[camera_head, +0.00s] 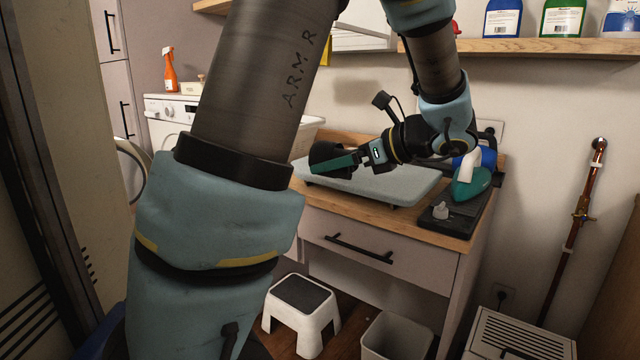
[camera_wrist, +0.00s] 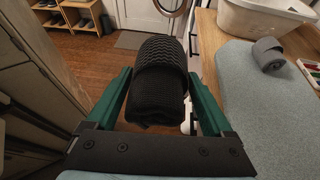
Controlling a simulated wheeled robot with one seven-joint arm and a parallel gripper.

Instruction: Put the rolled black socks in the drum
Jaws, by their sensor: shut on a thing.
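The rolled black socks (camera_wrist: 155,85) are held between the green fingers of my gripper (camera_wrist: 159,75) in the wrist view. In the head view my gripper (camera_head: 345,164) is shut on the dark roll (camera_head: 324,153), above the padded ironing board (camera_head: 400,181). The white washing machine (camera_head: 165,106) stands at the back left, with its round door (camera_head: 131,168) swung open. My arm hides the drum opening in the head view. In the wrist view part of a round rim (camera_wrist: 171,10) shows at the top edge; the drum's inside cannot be seen.
A grey roll (camera_wrist: 268,56) lies on the board near a white basket (camera_wrist: 262,14). An iron (camera_head: 470,178) stands at the counter's right end. A step stool (camera_head: 301,312) and a bin (camera_head: 397,338) stand on the floor. Wooden floor ahead looks clear around a dark mat (camera_wrist: 137,40).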

